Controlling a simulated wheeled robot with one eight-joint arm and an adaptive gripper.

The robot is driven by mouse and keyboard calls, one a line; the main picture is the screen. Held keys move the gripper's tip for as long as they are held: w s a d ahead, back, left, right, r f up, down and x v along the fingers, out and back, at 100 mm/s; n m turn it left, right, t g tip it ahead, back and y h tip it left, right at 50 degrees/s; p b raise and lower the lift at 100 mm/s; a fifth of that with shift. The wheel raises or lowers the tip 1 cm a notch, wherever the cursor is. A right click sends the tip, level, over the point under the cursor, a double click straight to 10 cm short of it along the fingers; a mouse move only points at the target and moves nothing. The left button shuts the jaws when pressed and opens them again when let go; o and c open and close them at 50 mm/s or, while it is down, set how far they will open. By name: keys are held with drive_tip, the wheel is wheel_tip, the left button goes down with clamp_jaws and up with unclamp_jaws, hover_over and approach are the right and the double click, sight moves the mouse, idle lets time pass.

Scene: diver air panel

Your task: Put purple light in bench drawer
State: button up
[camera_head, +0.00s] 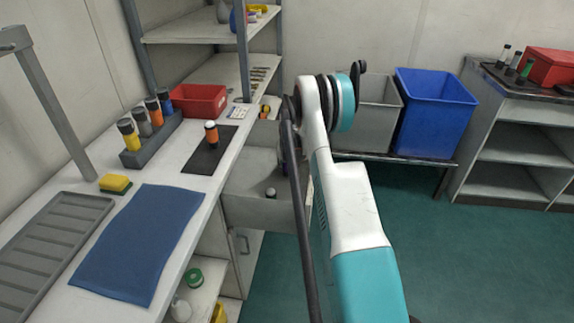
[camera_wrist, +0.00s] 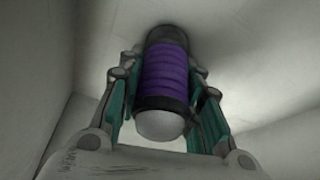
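The purple light (camera_wrist: 165,75) is a ribbed purple cylinder with dark ends and a white dome, seen in the wrist view. My gripper (camera_wrist: 165,85) has its teal-padded fingers on both sides of it and looks shut on it. The dome points towards the wrist camera. Pale walls and a corner surround the light there, like the inside of a drawer. In the head view the bench drawer (camera_head: 250,205) is pulled out at the bench's right side. My arm hides most of my gripper and the light there.
On the bench are an orange light (camera_head: 211,134) on a dark mat, a rack (camera_head: 152,142) of coloured lights, a red bin (camera_head: 198,101) and a blue cloth (camera_head: 140,240). Blue bin (camera_head: 435,110) stands behind right; floor is clear.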

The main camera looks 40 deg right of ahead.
drive_tip(key=o, duration=0.4)
drive_tip(key=p+v, duration=0.4)
drive_tip(key=v, duration=0.8)
drive_tip(key=shift+r, duration=0.2)
